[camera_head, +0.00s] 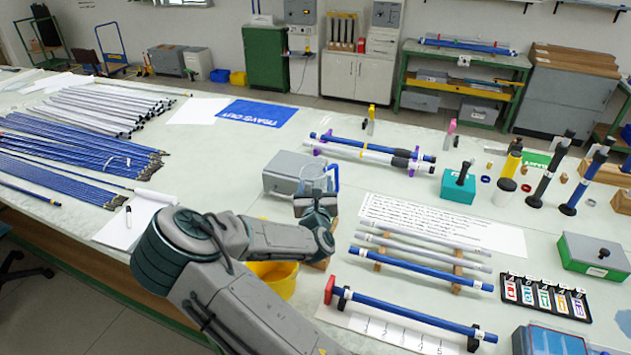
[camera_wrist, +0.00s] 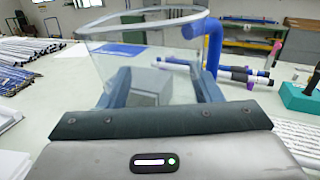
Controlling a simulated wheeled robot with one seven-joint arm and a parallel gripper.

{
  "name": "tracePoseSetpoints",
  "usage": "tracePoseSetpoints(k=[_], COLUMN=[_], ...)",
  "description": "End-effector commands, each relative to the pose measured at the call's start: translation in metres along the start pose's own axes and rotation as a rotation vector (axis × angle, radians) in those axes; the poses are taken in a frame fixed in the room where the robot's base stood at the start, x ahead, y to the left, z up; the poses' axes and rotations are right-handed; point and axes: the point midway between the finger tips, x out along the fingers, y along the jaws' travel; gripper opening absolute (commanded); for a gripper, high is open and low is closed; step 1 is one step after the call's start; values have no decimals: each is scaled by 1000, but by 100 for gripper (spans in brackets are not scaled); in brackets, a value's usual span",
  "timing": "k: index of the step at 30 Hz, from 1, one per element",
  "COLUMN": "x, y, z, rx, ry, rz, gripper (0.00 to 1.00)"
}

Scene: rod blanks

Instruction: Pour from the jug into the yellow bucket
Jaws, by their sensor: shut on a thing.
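The clear jug with a blue handle (camera_head: 336,177) is at my gripper (camera_head: 316,203), over the table's middle. In the wrist view the jug (camera_wrist: 140,50) stands between the two blue-grey fingers of my gripper (camera_wrist: 150,88), its rim and blue handle in full sight. The gripper is shut on it. The jug looks upright and I cannot make out any contents. The yellow bucket (camera_head: 276,278) is below and to the left of the gripper, partly hidden behind my arm.
A grey box (camera_head: 290,172) stands just behind the jug. Blue and grey rods on wooden supports (camera_head: 420,267) lie to the right. A white printed sheet (camera_head: 430,222) lies beyond them. Bundled rods (camera_head: 80,150) fill the left side.

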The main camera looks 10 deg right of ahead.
Motion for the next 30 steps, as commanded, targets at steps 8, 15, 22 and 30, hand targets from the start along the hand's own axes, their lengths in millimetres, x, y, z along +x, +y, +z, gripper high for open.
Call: tracePoseSetpoints(k=[8, 15, 22, 30], x=[-8, -13, -22, -25], y=[11, 18, 30, 33], z=[-4, 0, 1, 2], rx=[-112, -188, -292, -323], ry=[-92, -152, -236, -262], rz=[4, 6, 5, 4], gripper=[30, 30, 30, 30])
